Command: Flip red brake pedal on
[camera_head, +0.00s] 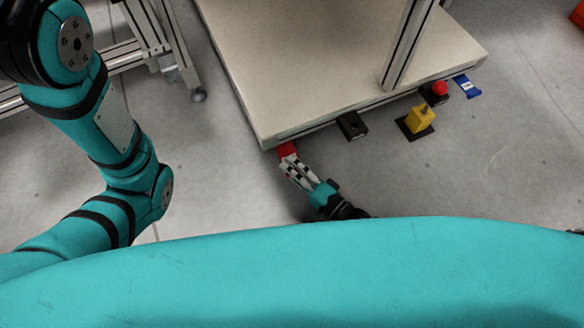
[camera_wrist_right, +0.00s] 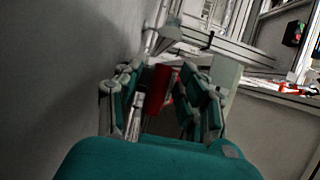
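The red brake pedal (camera_head: 287,149) is near the floor, at the near left corner of the pale platform. In the right wrist view the red pedal (camera_wrist_right: 158,86) shows between the two fingers, nearer the left one. My right gripper (camera_head: 291,162) reaches toward it from below, with its fingertips right at the pedal. In the wrist view my right gripper (camera_wrist_right: 166,90) is open, its fingers apart on either side of the red part. I cannot tell whether a finger touches it. My left arm shows at the left, but its gripper is out of view.
The pale platform (camera_head: 300,60) with a metal post stands just beyond the pedal. Along its edge on the floor are a black pedal (camera_head: 351,125), a yellow block (camera_head: 420,118), a red button (camera_head: 439,88) and a blue piece (camera_head: 466,86).

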